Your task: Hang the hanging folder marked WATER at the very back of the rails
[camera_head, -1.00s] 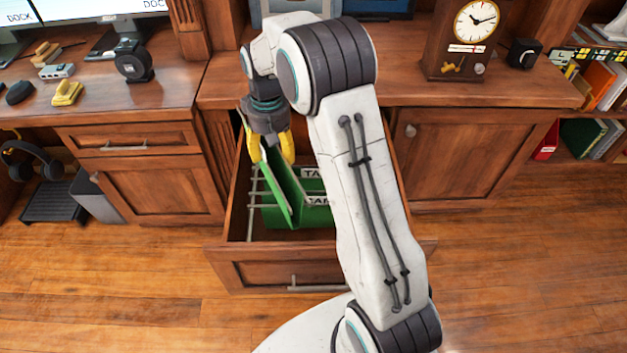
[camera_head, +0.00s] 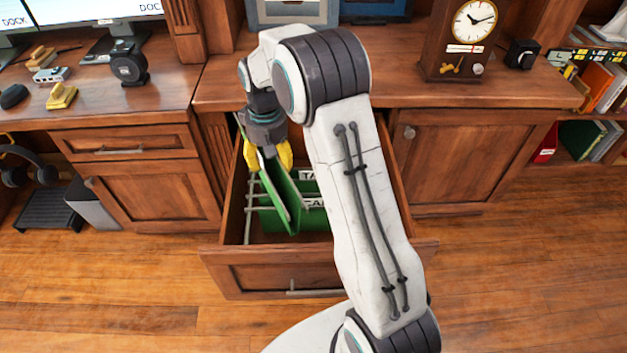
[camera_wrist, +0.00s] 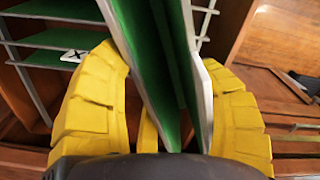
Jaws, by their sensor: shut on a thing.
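My gripper (camera_head: 267,157) has yellow fingers and is shut on a green hanging folder (camera_head: 279,190) by its upper edge. The folder hangs tilted over the open drawer (camera_head: 270,274), its lower end among or in front of the folders there; I cannot tell if it touches them. Its label does not show. In the wrist view the held folder (camera_wrist: 165,75) rises between both fingers with pale edges. Green folders (camera_head: 315,215) with white tabs, partly hidden by my arm, hang in the drawer. The metal rails (camera_head: 250,212) show at the drawer's left side.
The desk top (camera_head: 480,95) overhangs the back of the drawer. A clock (camera_head: 467,30) stands on it to the right. Cabinet doors (camera_head: 455,160) flank the drawer. Free room shows inside the drawer toward its front.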

